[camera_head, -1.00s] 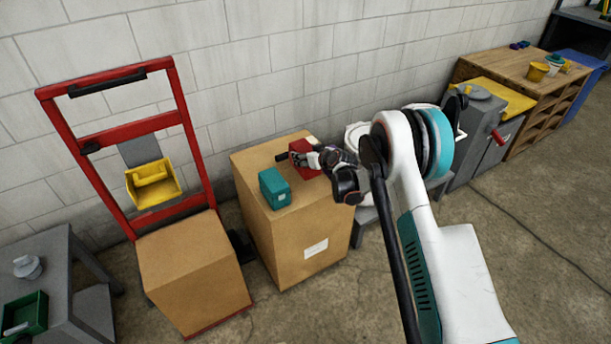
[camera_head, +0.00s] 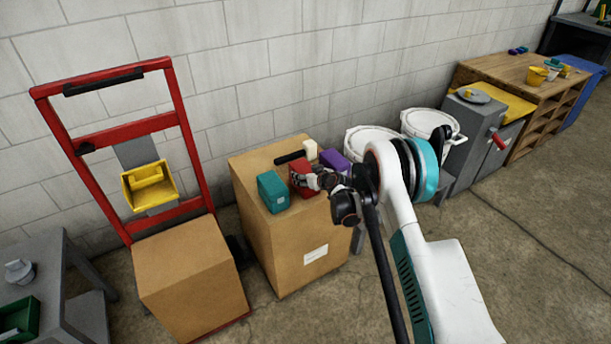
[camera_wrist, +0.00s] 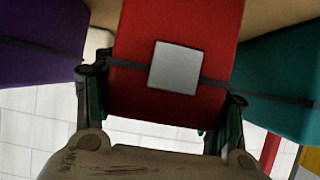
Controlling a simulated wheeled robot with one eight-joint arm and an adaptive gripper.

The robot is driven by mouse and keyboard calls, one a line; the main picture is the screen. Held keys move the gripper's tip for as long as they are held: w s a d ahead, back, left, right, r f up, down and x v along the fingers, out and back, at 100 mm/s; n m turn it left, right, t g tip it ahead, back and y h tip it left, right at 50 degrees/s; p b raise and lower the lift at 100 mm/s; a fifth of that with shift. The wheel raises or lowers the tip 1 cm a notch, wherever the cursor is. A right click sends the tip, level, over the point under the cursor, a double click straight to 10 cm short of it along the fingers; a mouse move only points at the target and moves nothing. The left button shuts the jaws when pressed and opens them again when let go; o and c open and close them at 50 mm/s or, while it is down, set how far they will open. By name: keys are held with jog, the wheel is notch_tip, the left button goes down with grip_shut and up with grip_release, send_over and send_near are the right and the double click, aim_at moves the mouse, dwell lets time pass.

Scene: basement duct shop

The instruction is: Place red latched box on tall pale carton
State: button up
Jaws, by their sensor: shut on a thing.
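The red latched box (camera_head: 301,174) is at the top of the tall pale carton (camera_head: 290,245), between a teal box and a purple box. I cannot tell whether its underside touches the carton. My gripper (camera_head: 312,181) reaches in from the right and is shut on the box. In the wrist view the red box (camera_wrist: 200,25) with its grey latch plate and dark band fills the middle, and the fingers of my gripper (camera_wrist: 163,100) stand at its two sides. The carton's top is partly hidden by my arm and the boxes.
On the carton stand a teal box (camera_head: 273,191), a purple box (camera_head: 334,160), a dark cylinder (camera_head: 290,157) and a cream block (camera_head: 310,149). A red hand truck (camera_head: 183,95) with another carton (camera_head: 190,270) is at left. White buckets (camera_head: 432,122) stand at right, by the wall.

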jog(key=o, duration=1.4)
jog(key=shift+o, duration=0.2)
jog(key=shift+r, duration=0.1)
